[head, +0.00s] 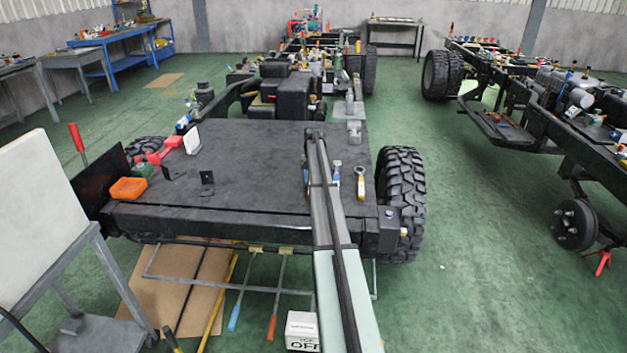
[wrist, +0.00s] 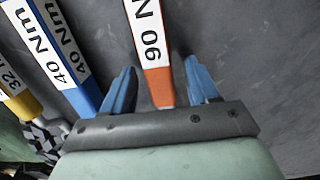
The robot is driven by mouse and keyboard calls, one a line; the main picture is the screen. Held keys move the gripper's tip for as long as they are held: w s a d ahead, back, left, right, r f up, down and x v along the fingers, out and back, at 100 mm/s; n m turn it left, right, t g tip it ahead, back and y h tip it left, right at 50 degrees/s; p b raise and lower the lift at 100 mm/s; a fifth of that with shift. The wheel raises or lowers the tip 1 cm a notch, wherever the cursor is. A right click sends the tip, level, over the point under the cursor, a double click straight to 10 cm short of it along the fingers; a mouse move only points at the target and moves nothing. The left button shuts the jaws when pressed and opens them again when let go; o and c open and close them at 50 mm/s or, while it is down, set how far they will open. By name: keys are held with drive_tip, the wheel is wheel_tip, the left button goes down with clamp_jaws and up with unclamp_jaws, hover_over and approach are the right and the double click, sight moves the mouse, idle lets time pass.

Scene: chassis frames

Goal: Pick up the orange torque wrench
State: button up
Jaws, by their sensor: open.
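The orange torque wrench (wrist: 158,86), with a white label reading 90 N, runs between the two blue fingers of my gripper (wrist: 160,66) in the wrist view. The fingers are open, with a gap on each side of the wrench. In the head view my arm covers this spot, and I cannot make out the orange wrench there.
Left of the gripper in the wrist view lie a blue wrench (wrist: 80,98) marked 40 Nm and a yellow one (wrist: 25,105). In the head view, other tools stand left on the dark deck (head: 255,165), including an orange block (head: 128,188). The deck's middle is clear.

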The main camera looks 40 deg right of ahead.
drive_tip(key=shift+f, duration=0.45)
drive_tip(key=shift+c, duration=0.3)
drive_tip(key=shift+r, duration=0.1)
clamp_jaws()
